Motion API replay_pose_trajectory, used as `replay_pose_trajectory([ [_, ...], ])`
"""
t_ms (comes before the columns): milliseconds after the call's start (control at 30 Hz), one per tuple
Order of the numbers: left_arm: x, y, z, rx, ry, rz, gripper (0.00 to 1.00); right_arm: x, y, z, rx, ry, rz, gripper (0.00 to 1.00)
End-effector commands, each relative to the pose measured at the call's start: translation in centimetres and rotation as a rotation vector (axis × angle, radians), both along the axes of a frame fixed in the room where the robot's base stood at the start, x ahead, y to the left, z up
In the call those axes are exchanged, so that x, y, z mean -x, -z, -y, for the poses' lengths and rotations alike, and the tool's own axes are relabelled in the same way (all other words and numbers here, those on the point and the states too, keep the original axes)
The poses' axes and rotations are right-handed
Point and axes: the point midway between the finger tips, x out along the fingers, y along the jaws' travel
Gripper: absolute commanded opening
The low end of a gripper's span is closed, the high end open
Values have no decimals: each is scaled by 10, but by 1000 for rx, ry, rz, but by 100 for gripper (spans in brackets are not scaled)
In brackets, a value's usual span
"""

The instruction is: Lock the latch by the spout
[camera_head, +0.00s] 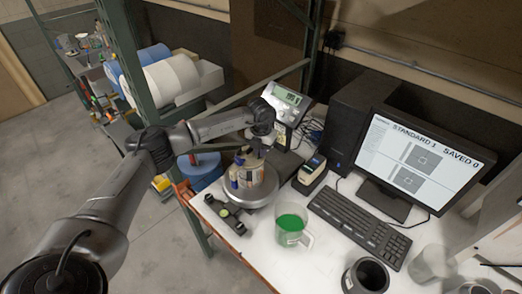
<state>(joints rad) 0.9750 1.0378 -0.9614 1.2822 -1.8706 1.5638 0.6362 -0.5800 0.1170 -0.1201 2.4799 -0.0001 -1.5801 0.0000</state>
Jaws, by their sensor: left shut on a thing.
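My left gripper (256,146) comes down over a round scale pan (262,194). It is shut on the upper part of a small container (246,176) that stands on the pan. The container shows tan, white and blue parts. The gripper and wrist hide much of its top. A spout and a latch are too small to make out, so I cannot tell the latch's position. My right gripper is not in view.
A clear pitcher of green liquid (291,226) stands in front of the scale. A black device (225,213) lies at the table's left edge. A label printer (310,174), keyboard (358,221), monitor (420,160) and dark mug (367,277) take up the right.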

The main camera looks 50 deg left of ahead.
Motion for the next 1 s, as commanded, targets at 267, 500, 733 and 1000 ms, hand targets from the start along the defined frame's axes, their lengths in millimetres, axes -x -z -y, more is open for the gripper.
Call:
replay_pose_trajectory([
  [267,0,0,0,0,1,0,0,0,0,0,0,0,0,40],
  [500,0,0,0,0,1,0,16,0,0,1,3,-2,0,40],
  [733,0,0,0,0,1,0,35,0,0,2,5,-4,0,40],
  [1000,0,-3,0,0,1,1,35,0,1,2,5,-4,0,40],
])
